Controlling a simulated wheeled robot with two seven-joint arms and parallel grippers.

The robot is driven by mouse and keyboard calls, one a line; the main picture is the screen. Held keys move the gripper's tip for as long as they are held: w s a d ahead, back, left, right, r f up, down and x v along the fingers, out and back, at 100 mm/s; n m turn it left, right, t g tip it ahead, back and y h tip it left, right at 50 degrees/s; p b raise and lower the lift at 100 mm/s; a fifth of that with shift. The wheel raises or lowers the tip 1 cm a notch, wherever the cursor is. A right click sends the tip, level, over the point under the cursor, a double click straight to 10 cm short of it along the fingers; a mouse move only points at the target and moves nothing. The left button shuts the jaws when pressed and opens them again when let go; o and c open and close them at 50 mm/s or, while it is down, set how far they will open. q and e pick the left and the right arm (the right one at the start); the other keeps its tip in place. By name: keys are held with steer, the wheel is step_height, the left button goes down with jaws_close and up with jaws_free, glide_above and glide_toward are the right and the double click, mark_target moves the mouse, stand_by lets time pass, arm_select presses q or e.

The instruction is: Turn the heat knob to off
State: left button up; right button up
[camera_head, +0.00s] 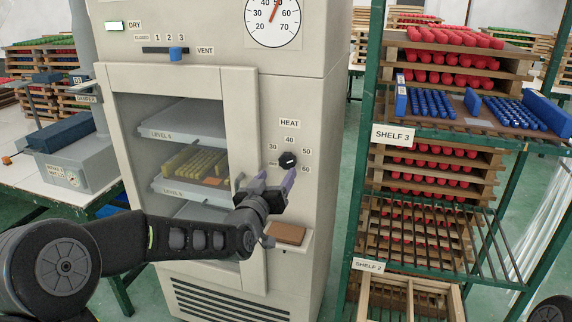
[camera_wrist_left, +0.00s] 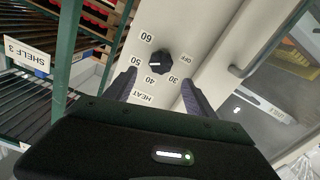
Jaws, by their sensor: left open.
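The black round heat knob (camera_head: 288,159) is on the beige dryer's front, under the HEAT label. In the left wrist view the knob (camera_wrist_left: 158,63) has a white mark pointing roughly at 50; the OFF label (camera_wrist_left: 187,57) is on its other side. My left gripper (camera_head: 276,175) is open just below and in front of the knob. In the wrist view my left gripper's fingers (camera_wrist_left: 158,84) are spread to either side below the knob; whether they touch it I cannot tell. The OFF label is not visible in the head view. My right gripper is not in view.
A small brown-topped ledge (camera_head: 287,233) juts from the dryer below my gripper. The dryer's glass door (camera_head: 170,130) is shut, with shelves inside. A green rack (camera_head: 362,150) holding trays stands close on the right. A worktable (camera_head: 60,190) is at left.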

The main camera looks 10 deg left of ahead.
mark_target(286, 162)
arm_select(q)
steer(key=w+p, duration=0.1)
steer(key=w, duration=0.2)
steer(key=w+p, duration=0.1)
steer(key=w, duration=0.2)
steer(key=shift+d+r, duration=0.1)
steer(key=shift+d, duration=0.1)
steer(key=shift+w, duration=0.6)
steer(key=c, duration=1.4)
